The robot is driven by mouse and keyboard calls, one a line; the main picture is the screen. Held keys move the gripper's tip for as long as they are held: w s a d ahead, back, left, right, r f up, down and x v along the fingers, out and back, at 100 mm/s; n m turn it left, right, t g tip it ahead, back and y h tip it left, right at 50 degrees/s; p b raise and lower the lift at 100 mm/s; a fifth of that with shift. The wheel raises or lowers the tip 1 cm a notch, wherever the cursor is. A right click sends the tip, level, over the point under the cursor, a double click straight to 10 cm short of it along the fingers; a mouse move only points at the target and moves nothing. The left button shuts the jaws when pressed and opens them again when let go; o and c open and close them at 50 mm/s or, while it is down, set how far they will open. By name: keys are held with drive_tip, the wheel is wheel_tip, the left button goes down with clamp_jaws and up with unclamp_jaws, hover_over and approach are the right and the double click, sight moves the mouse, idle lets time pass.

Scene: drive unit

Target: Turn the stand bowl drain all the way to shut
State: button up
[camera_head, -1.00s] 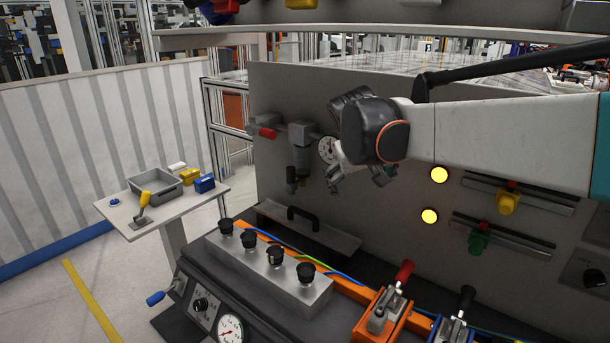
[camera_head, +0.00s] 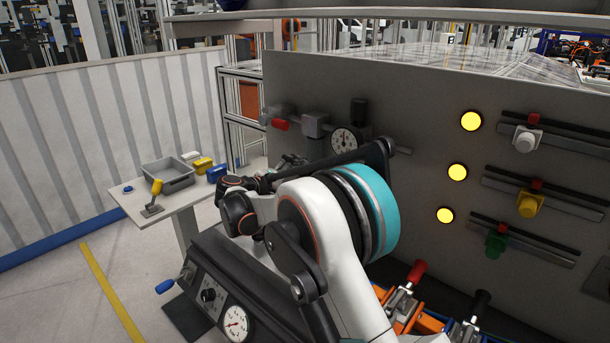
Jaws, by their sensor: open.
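The stand's air unit hangs on the grey panel, with a grey block (camera_head: 315,125) at its top. The bowl and its drain under this block are hidden behind my arm, so the drain's position cannot be told. My gripper (camera_head: 290,161) shows only in part, beyond my dark wrist and just below the grey block. Its jaws are open. Whether they surround or touch the drain cannot be seen.
A red-handled valve (camera_head: 279,124) sits left of the block, and a round gauge (camera_head: 345,139) to its right. A side table (camera_head: 185,200) holds a grey bin (camera_head: 167,174). Toggle clamps (camera_head: 405,300) stand at the lower right. Yellow lamps (camera_head: 457,172) are on the panel.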

drive_tip(key=a+f+n+t+h, duration=0.1)
drive_tip(key=a+f+n+t, duration=0.2)
drive_tip(key=a, duration=0.4)
drive_tip(key=shift+m, duration=0.6)
drive_tip(key=b+x, duration=0.1)
drive_tip(key=x, duration=0.5)
drive_tip(key=b+x, duration=0.2)
drive_tip(key=x, duration=0.5)
drive_tip(key=shift+s+d+f+b, duration=0.15)
drive_tip(key=shift+s+d+b, duration=0.05)
drive_tip(key=shift+d+b, duration=0.15)
drive_tip(key=c, duration=1.3)
